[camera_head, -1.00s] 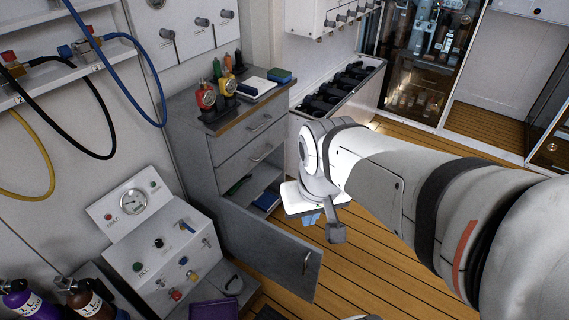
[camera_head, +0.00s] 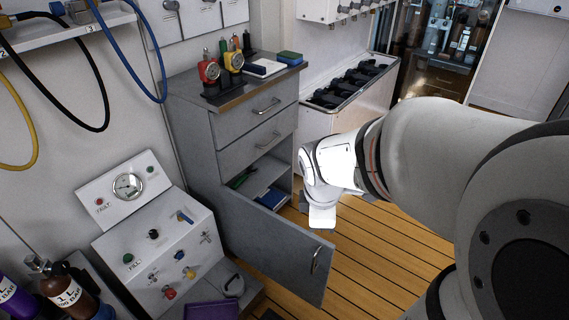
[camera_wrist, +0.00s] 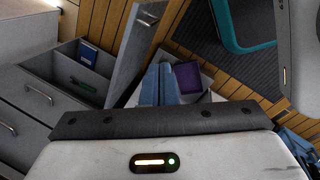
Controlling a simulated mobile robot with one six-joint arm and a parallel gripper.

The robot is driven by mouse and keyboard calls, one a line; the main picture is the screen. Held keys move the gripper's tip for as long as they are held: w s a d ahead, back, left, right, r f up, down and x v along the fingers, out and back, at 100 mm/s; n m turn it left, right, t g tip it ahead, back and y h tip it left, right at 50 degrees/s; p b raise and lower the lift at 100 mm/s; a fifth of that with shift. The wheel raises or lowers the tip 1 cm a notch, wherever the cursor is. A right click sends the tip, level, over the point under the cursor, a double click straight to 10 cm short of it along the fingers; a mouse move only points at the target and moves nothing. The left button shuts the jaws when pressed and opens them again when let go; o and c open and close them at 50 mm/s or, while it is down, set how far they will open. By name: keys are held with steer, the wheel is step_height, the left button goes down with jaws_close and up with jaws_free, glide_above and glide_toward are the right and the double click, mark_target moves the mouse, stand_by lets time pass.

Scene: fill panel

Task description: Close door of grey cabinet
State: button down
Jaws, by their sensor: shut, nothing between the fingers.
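The grey cabinet (camera_head: 204,143) stands in the middle of the head view, with two shut drawers above an open compartment. Its door (camera_head: 262,240) is swung out toward the front and right, with a metal handle (camera_head: 316,260) near the free edge. In the wrist view the door (camera_wrist: 131,52) stands on edge left of my fingers, and the cabinet (camera_wrist: 28,105) is at the left. My gripper (camera_wrist: 157,83) shows two blue fingers close together with nothing between them. It is apart from the door. In the head view the fingers are hidden behind my wrist.
The compartment holds a blue book (camera_head: 271,198) and a green item. A white control panel (camera_head: 165,250) with knobs stands left of the door. A purple bin (camera_head: 212,310) sits below. Wooden floor (camera_head: 385,245) is clear to the right.

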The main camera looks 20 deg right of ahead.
mark_target(330, 251)
steer(key=shift+w+d+f+n+h+b, duration=0.15)
steer(key=shift+w+d+f+n+b, duration=1.7)
steer(key=shift+f, duration=2.65)
steer(key=shift+w+d+f+n+h+b, duration=0.1)
steer(key=shift+w+d+f+n+b, duration=0.65)
steer(key=shift+f+n+b, duration=2.35)
steer(key=shift+w+d+f+n+h+b, duration=0.15)
steer(key=shift+w+d+f+n+b, duration=1.15)
steer(key=shift+f+b, duration=3.2)
step_height(330, 251, down, 3)
steer(key=p, duration=0.3)
steer(key=shift+s+d+r, duration=0.1)
steer(key=shift+s+r, duration=0.05)
steer(key=shift+r, duration=0.05)
